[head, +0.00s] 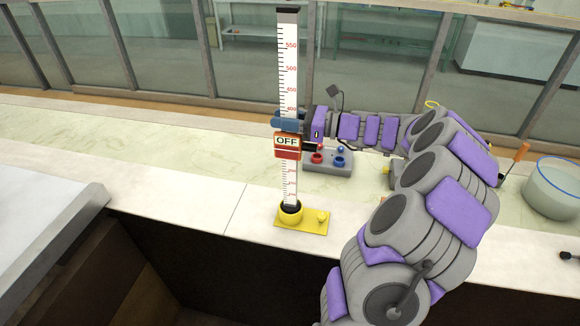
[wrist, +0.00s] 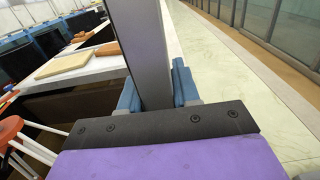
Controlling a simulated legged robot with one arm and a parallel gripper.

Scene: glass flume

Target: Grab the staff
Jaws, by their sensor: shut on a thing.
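The staff (head: 288,72) is a tall white measuring staff with black marks, red numbers and a black top cap. It stands upright with its foot in a yellow base (head: 301,222) on the counter. My gripper (head: 287,124), with blue fingers, is shut on the staff just above the sign. In the wrist view the staff's grey back (wrist: 148,50) rises between the two blue fingers (wrist: 157,92). The sign hides part of the staff.
A grey box with red and blue knobs (head: 328,160) stands behind the staff, beneath my arm. Glass panels (head: 170,50) run along the back. The counter left of the staff is clear.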

